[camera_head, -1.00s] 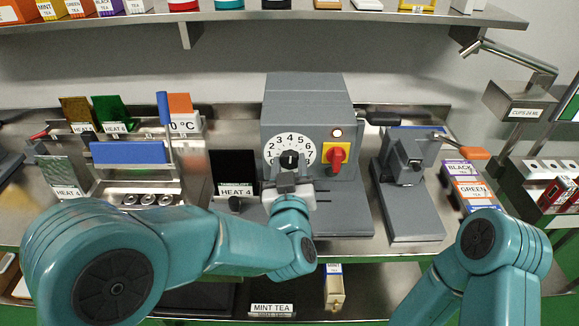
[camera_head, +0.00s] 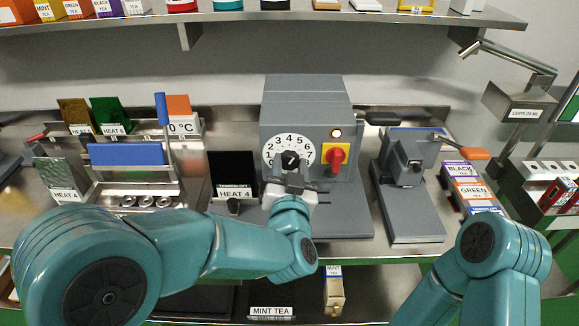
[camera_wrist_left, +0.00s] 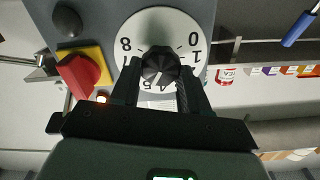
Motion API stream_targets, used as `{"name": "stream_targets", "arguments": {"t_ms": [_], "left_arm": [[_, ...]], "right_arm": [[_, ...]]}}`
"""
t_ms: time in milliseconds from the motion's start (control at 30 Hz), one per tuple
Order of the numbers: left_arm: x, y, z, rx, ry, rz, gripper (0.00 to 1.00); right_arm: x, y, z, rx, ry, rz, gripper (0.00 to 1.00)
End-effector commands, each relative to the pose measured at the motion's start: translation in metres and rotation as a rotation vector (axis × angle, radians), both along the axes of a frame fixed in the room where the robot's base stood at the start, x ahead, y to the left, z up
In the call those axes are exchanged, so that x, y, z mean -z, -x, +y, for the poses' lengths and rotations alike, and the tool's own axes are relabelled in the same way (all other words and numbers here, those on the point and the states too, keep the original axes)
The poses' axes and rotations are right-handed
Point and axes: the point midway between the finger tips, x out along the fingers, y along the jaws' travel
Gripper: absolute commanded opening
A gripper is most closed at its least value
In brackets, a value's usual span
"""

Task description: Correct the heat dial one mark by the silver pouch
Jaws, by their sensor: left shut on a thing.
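The heat dial (camera_head: 312,149) is a white numbered disc with a black knob (camera_head: 290,159) on the front of the grey machine. My left gripper (camera_head: 289,175) is at the knob. In the left wrist view the dial (camera_wrist_left: 178,25) appears upside down, and my left gripper's fingers (camera_wrist_left: 160,78) are shut on the knob (camera_wrist_left: 160,62). I cannot read which number the knob points to. A silver pouch (camera_head: 50,173) stands at the left with a HEAT 4 label (camera_head: 67,195). My right gripper is out of view; only its teal arm shows at lower right.
A red switch on yellow (camera_head: 336,157) and a lit lamp (camera_head: 336,133) sit right of the dial. A black panel (camera_head: 233,170) labelled HEAT 4 stands left of it. Gold (camera_head: 75,112) and green (camera_head: 112,114) pouches stand behind the blue-topped device (camera_head: 126,153). A grey lever press (camera_head: 412,200) stands right.

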Motion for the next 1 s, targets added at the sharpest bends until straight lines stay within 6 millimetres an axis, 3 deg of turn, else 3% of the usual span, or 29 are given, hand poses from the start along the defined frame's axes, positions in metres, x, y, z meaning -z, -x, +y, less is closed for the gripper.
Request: {"name": "stream_targets", "arguments": {"t_ms": [267, 300, 367, 733, 867, 1000], "left_arm": [[0.003, 0.0, 0.0, 0.0, -0.002, 0.008, 0.15], [0.003, 0.0, 0.0, 0.0, -0.002, 0.008, 0.52], [0.003, 0.0, 0.0, 0.0, -0.002, 0.007, 0.71], [0.002, 0.005, 0.0, 0.001, 0.0, 0.003, 0.71], [0.003, 0.026, -0.001, 0.004, 0.0, 0.002, 0.71], [0.004, 0.062, -0.001, 0.006, 0.0, 0.002, 0.71]], "right_arm": [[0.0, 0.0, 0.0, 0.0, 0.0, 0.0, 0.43], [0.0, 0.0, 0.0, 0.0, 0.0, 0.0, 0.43], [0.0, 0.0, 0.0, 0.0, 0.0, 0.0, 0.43], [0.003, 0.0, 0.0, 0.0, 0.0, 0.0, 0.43], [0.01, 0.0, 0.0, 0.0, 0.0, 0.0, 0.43], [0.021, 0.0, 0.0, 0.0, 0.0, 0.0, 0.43]]}}
